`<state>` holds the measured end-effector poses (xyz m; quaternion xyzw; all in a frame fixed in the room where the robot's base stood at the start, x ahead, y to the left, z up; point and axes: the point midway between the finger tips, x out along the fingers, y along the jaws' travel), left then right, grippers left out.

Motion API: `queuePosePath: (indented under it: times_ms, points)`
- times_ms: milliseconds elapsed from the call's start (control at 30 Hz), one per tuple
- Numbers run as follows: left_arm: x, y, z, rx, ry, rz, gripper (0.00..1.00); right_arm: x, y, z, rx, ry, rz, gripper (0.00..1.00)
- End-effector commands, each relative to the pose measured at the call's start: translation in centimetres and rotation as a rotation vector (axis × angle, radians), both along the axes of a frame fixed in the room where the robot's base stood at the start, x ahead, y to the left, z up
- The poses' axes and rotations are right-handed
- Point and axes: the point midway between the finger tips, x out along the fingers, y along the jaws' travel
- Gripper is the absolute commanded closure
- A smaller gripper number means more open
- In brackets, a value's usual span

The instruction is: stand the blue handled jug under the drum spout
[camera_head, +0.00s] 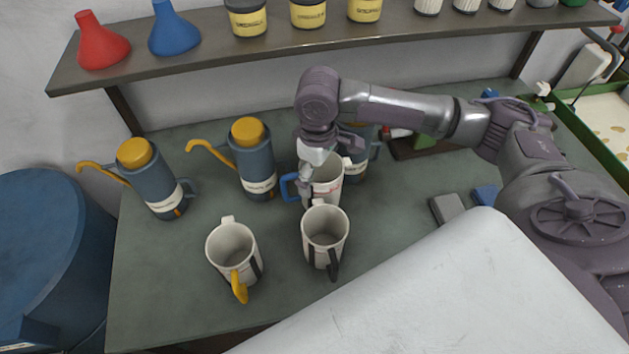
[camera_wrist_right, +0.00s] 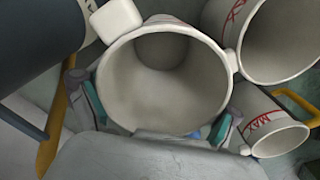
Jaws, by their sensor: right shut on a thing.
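The white jug with the blue handle (camera_head: 328,186) is at the middle of the bench, its handle pointing left. My right gripper (camera_head: 308,194) is shut on it and partly covers it. In the right wrist view the jug (camera_wrist_right: 160,85) is seen from above, empty, between the fingers. I cannot tell whether its base touches the bench. A blue-grey drum (camera_head: 361,160) stands close behind it, mostly hidden by my arm, its spout not visible. Another drum (camera_head: 254,168) with a yellow cap and spout stands to the left, and a third drum (camera_head: 152,183) further left.
A black-handled jug (camera_head: 325,238) stands just in front of the held one; a yellow-handled jug (camera_head: 232,251) stands front left. A shelf (camera_head: 220,50) with funnels and jars runs above the back. Grey and blue blocks (camera_head: 447,208) lie right. The bench's front left is clear.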

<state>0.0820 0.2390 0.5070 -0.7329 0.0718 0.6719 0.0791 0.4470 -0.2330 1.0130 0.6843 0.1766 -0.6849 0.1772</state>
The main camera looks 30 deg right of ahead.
Motion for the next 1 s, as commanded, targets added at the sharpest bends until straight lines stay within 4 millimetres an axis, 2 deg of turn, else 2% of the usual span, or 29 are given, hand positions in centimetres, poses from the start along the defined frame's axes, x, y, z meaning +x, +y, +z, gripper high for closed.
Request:
queuePosePath:
  times_ms: [233, 600, 633, 667, 1000]
  points:
    - [0.4, -0.4, 0.6, -0.005, -0.007, 0.0, 0.6, 0.0, 0.0, -3.1, 0.0, 0.001, 0.001, 0.5]
    - [0.5, -0.6, 0.7, -0.008, -0.008, -0.003, 0.6, 0.0, 0.0, -3.6, 0.001, 0.0, 0.001, 0.5]
    - [0.5, -0.6, 0.7, -0.008, -0.008, -0.003, 0.6, 0.0, 0.0, -3.6, 0.001, 0.0, 0.001, 0.04]
    - [0.5, -0.6, 0.6, -0.008, -0.008, -0.003, 0.6, 0.0, 0.0, -3.6, 0.0, 0.0, 0.001, 0.0]
    - [0.4, -0.5, 0.6, -0.007, -0.007, -0.003, 0.6, 0.0, 0.0, -3.6, 0.0, 0.0, 0.001, 0.0]
